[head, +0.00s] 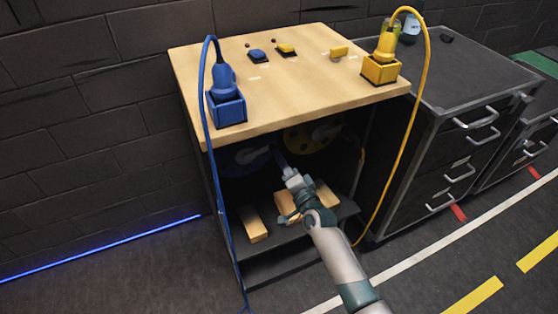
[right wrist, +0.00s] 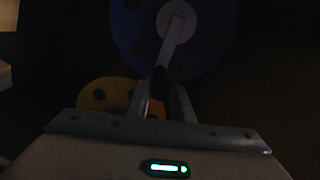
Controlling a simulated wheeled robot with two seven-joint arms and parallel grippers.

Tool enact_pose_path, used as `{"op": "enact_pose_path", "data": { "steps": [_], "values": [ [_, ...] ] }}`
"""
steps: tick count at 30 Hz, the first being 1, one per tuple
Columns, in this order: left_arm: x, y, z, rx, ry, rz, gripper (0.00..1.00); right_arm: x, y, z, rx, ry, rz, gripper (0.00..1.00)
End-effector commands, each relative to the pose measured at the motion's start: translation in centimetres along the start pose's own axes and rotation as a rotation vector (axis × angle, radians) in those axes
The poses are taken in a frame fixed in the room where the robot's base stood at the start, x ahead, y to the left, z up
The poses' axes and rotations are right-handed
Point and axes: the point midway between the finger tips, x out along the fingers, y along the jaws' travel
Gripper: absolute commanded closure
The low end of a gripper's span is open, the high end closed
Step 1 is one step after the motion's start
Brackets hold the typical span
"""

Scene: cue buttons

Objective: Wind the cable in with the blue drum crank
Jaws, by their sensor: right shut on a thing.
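The blue drum (head: 236,163) sits in the dark space under the wooden top, at the left. In the right wrist view the blue drum (right wrist: 128,30) shows a pale hub with a crank arm (right wrist: 172,48) running down to my fingers. My right gripper (head: 287,172) reaches under the top from the front. In the right wrist view its fingers (right wrist: 160,85) are shut on the crank's outer end, which they mostly hide. The blue cable (head: 212,150) rises from a blue plug (head: 223,80) in a blue socket box (head: 228,109), then hangs down the left side to the floor. My left gripper is out of view.
A yellow drum (head: 298,140) is right of the blue one. A yellow cable (head: 411,130) hangs at the right from a yellow plug box (head: 381,69). Wooden blocks (head: 252,223) lie on the lower shelf near my arm. A dark drawer cabinet (head: 425,165) stands at the right.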

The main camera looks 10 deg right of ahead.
Motion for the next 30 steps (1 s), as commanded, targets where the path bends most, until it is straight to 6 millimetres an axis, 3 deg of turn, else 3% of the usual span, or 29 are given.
{"op": "enact_pose_path", "data": {
  "steps": [4, 21, 22, 23, 24, 30],
  "values": [
    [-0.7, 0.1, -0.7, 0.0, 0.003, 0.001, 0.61, -0.1, 1.1, 0.1, 0.059, 0.0, 0.006, 1.0],
    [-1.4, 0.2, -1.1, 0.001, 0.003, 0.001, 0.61, -0.2, 1.4, 0.3, 0.099, -0.001, 0.008, 1.0],
    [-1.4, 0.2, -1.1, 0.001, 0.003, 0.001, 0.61, -0.2, 1.4, 0.3, 0.099, -0.001, 0.008, 0.73],
    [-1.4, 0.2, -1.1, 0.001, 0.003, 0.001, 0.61, -0.2, 1.4, 0.3, 0.099, -0.001, 0.008, 0.65],
    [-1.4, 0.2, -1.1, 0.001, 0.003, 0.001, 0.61, -0.2, 1.3, 0.3, 0.099, -0.001, 0.008, 0.61],
    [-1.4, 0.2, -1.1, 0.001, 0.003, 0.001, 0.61, -0.1, 1.1, 0.3, 0.1, -0.001, 0.004, 0.61]
  ]
}}
